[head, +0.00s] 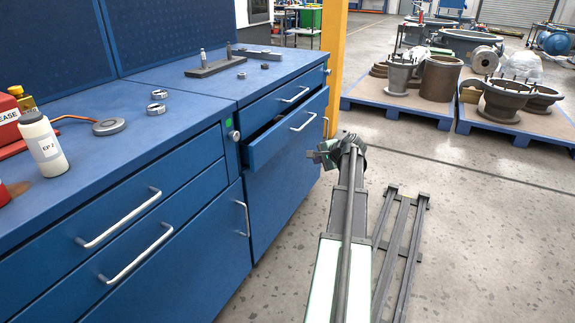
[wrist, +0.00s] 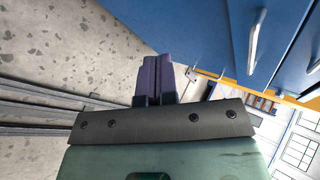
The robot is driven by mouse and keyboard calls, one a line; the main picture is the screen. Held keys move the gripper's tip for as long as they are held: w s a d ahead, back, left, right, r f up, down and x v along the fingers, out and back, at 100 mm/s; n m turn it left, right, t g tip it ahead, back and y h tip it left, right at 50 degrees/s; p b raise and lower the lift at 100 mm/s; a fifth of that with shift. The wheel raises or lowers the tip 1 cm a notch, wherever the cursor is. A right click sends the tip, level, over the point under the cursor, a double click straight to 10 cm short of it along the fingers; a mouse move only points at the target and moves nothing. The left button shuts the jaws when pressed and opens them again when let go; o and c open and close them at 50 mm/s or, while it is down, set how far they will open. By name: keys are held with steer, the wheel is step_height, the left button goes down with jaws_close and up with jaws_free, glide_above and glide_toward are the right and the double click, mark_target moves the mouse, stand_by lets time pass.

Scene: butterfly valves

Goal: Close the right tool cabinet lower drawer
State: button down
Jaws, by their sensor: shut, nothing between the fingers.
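The right tool cabinet's lower drawer (head: 274,147) is pulled out part way in the head view, with a dark gap behind its front. Its silver bar handle (head: 303,122) faces the aisle. The upper drawer (head: 283,98) above it looks flush. My gripper (head: 318,154) is in front of the lower drawer, just right of its front and below the handle; I cannot tell whether it touches. In the wrist view my purple fingers (wrist: 157,75) are together and empty, with blue cabinet fronts (wrist: 215,35) and a handle (wrist: 257,40) to their right.
The left cabinet (head: 125,215) stands nearer, its drawers flush and its handles sticking out. A white bottle (head: 43,143) stands on its top. A yellow post (head: 336,60) rises beyond the right cabinet. Pallets with metal castings (head: 440,85) stand at the back right.

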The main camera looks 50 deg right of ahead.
steer(key=d+f+m+t+y+b, duration=0.2)
steer(key=d+f+m+t+b, duration=0.1)
steer(key=d+f+m, duration=0.15)
steer(key=m+t+y+p, duration=0.2)
steer(key=m+t+y, duration=0.2)
steer(key=m, duration=0.4)
glide_toward(282, 133)
steer(key=shift+h, duration=0.3)
steer(key=x, duration=0.7)
steer(key=shift+w+a, duration=0.2)
steer(key=shift+a, duration=0.2)
